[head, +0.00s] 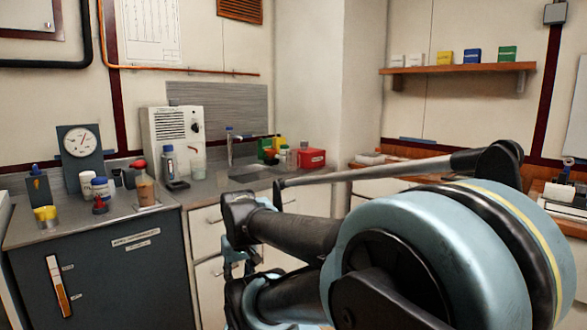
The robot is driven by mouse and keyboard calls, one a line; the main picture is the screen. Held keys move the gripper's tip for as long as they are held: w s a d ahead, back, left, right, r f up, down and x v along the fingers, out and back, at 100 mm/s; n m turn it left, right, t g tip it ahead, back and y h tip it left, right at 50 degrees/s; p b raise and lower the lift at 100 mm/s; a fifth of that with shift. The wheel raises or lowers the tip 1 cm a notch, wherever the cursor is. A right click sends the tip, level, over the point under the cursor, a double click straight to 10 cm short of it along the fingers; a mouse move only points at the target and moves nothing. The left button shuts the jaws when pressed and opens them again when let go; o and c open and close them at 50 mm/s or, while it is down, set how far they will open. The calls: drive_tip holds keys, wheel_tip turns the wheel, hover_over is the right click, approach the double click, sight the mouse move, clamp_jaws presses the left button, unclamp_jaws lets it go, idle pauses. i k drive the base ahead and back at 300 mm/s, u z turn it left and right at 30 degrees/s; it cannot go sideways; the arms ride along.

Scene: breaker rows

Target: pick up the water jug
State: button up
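I cannot single out a water jug with certainty. A clear beaker-like vessel (146,190) with brownish contents stands upright on the left counter, near its front right. A small clear glass vessel (198,167) stands farther back, beside the white appliance. My arm fills the lower middle and right of the head view and hides part of the counter fronts and floor. I cannot make out my gripper's fingers anywhere. Nothing held can be seen.
The left counter (50,229) also bears a dial gauge (77,141), jars and yellow cups (45,215). Bottles and a red box (311,158) stand by the sink (255,172). A wall shelf (455,69) holds small boxes. A bench with equipment is at the right.

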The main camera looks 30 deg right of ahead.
sight(292, 155)
drive_tip(key=k, duration=1)
drive_tip(key=z, duration=0.35)
drive_tip(key=i, duration=0.7)
drive_tip(key=z, duration=0.45)
drive_tip(key=i, duration=1.4)
drive_tip(key=u, duration=0.2)
